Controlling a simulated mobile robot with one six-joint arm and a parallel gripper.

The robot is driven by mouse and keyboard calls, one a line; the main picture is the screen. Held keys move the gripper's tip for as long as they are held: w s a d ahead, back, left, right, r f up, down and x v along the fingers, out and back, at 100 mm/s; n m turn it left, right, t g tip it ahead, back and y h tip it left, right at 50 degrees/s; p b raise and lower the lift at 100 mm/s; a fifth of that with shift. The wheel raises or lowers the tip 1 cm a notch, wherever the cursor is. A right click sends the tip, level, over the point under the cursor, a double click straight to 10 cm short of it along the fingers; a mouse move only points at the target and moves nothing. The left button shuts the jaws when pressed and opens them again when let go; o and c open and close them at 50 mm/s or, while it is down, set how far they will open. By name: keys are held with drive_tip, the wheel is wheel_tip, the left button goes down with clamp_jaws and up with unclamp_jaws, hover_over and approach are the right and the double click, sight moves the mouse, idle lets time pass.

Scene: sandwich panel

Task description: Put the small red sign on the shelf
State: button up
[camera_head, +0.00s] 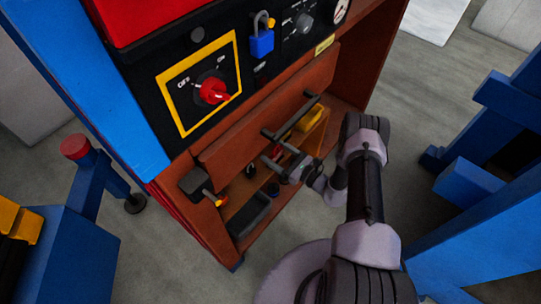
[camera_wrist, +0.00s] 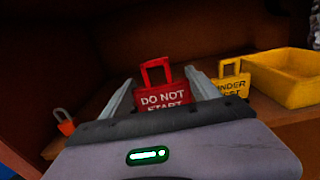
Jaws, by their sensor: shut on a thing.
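The small red sign (camera_wrist: 163,97) has a loop handle on top and reads "DO NOT START"; its lower edge is hidden by my gripper body. My gripper (camera_wrist: 162,88) is shut on it, with one finger at each side, in the wrist view. The sign stands roughly upright in the grip. In the head view my gripper (camera_head: 280,160) reaches into the open lower part of the brown cabinet. The wooden shelf (camera_wrist: 268,127) lies beyond and to the right of the sign. I cannot tell whether the sign touches it.
A yellow sign (camera_wrist: 235,82) stands right of the red one, beside a yellow bin (camera_wrist: 285,76). A brown panel with a dark handle (camera_head: 290,115) overhangs the opening. A dark tray (camera_head: 250,215) lies lower down.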

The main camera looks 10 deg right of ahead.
drive_tip(key=shift+w+a+f, duration=0.1)
drive_tip(key=shift+w+a, duration=0.05)
drive_tip(key=shift+w, duration=0.4)
drive_tip(key=shift+w+a+f, duration=0.1)
drive_tip(key=shift+w+a, duration=0.05)
drive_tip(key=shift+w, duration=0.35)
drive_tip(key=f+b, duration=0.1)
drive_tip(key=f, duration=0.1)
drive_tip(key=f+b, duration=0.1)
drive_tip(key=b, duration=0.1)
drive_tip(key=shift+w+a+f, duration=0.1)
drive_tip(key=shift+w+f, duration=0.25)
drive_tip(key=shift+r, duration=0.2)
drive_tip(key=shift+f, duration=0.15)
drive_tip(key=o, duration=1.5)
